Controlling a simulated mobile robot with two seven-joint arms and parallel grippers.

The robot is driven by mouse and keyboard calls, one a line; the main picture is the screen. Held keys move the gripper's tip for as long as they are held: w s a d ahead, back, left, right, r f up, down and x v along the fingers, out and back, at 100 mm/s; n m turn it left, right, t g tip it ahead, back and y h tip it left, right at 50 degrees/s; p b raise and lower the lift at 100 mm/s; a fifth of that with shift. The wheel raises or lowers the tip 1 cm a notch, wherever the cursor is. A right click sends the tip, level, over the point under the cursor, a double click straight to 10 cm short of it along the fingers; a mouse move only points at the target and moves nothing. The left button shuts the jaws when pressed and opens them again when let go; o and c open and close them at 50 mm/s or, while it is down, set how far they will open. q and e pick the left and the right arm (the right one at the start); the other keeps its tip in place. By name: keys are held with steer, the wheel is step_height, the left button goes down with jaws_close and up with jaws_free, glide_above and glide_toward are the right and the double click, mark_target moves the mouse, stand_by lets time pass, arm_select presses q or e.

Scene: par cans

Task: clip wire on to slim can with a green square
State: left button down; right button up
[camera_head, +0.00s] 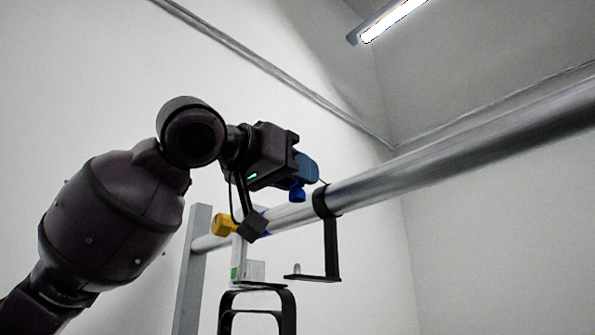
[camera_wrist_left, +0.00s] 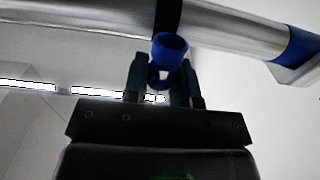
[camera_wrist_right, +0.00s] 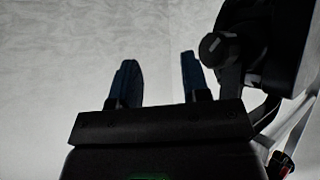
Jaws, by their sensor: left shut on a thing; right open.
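My left gripper (camera_head: 305,172), with blue fingers, is raised just in front of the metal pipe. It is shut on a small blue ring-shaped piece (camera_head: 297,193), perhaps the wire's clip. In the left wrist view the blue ring (camera_wrist_left: 170,46) sits between the fingertips, against a black strap around the pipe. A slim pale can with a green square (camera_head: 234,272) hangs below the pipe, lower left of the gripper. No length of wire can be made out for sure. My right gripper (camera_wrist_right: 156,80) is open and empty in the right wrist view.
The metal pipe (camera_head: 440,158) runs from lower left to upper right. A black bracket (camera_head: 332,245) hangs from it. A yellow clamp piece (camera_head: 222,224), a grey upright (camera_head: 190,275) and a black yoke (camera_head: 257,295) are near the can. The right side below the pipe is clear.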

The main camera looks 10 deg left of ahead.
mark_target(291, 197)
arm_select(q)
steer(key=shift+f, duration=0.2)
arm_select(e)
steer(key=shift+s+f, duration=0.15)
steer(key=shift+f, duration=0.05)
arm_select(q)
steer(key=shift+f, duration=0.35)
steer(key=shift+f+b, duration=0.1)
steer(key=shift+b, duration=0.2)
arm_select(e)
steer(key=shift+s+d+f, duration=0.1)
steer(key=shift+s+f, duration=0.35)
arm_select(q)
steer(key=shift+f, duration=0.15)
steer(key=shift+f, duration=0.4)
arm_select(e)
steer(key=shift+w, duration=0.45)
arm_select(q)
steer(key=shift+f+b, duration=0.25)
steer(key=shift+b, duration=0.1)
arm_select(e)
steer(key=shift+s+f, duration=0.1)
steer(key=shift+f, duration=0.1)
arm_select(q)
steer(key=shift+f, duration=0.5)
arm_select(e)
steer(key=shift+s+f, duration=0.5)
arm_select(q)
steer(key=shift+f, duration=0.1)
